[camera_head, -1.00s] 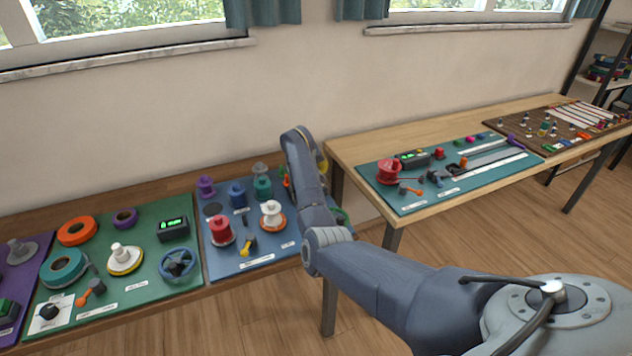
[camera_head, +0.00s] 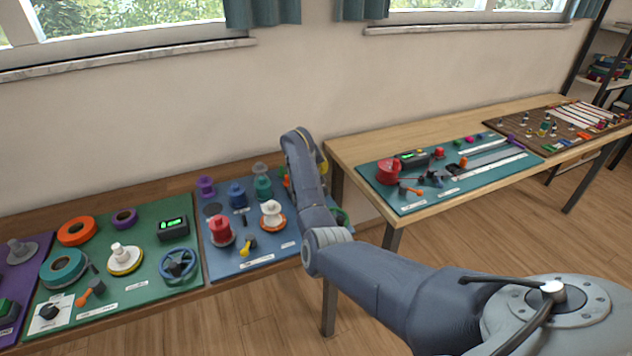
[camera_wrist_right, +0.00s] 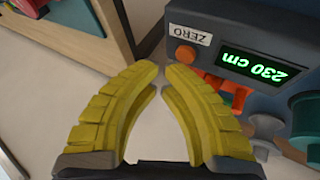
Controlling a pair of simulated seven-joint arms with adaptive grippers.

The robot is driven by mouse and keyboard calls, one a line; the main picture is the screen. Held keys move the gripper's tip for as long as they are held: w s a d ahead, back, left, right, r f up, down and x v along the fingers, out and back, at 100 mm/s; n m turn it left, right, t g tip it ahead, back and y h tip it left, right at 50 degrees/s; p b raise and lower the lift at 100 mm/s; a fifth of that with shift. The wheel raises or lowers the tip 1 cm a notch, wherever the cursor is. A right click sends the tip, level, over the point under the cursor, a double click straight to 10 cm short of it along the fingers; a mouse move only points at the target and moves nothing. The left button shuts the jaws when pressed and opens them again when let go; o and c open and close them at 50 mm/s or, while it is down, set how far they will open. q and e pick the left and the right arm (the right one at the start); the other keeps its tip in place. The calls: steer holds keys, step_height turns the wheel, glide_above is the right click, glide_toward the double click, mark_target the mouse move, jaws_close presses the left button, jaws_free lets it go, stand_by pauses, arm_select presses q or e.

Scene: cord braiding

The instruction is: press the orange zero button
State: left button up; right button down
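The orange zero button (camera_wrist_right: 185,55) sits on a dark blue-grey box (camera_wrist_right: 240,25) beside a white label reading ZERO (camera_wrist_right: 190,34). The box's green display (camera_wrist_right: 254,68) reads 230 cm, upside down in the right wrist view. My right gripper (camera_wrist_right: 164,72) has yellow fingers that arch together, with their tips nearly meeting just below the button in the picture. I see no clear contact with it. In the head view a little yellow of the right gripper (camera_head: 323,166) shows behind my arm, which hides the button. My left gripper is not in view.
A blue board (camera_head: 250,263) with spools lies on the near table, beside a green board (camera_head: 140,290) with tape rolls and a display. A second table (camera_head: 345,146) stands at the right with a teal board (camera_head: 415,206). An orange-red part (camera_wrist_right: 233,90) is close to the right fingertip.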

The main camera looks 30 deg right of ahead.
steer(key=shift+f, duration=0.65)
stand_by(0.9)
steer(key=shift+r, duration=0.85)
steer(key=shift+r, duration=0.1)
steer(key=shift+r, duration=2.4)
steer(key=shift+d, duration=0.1)
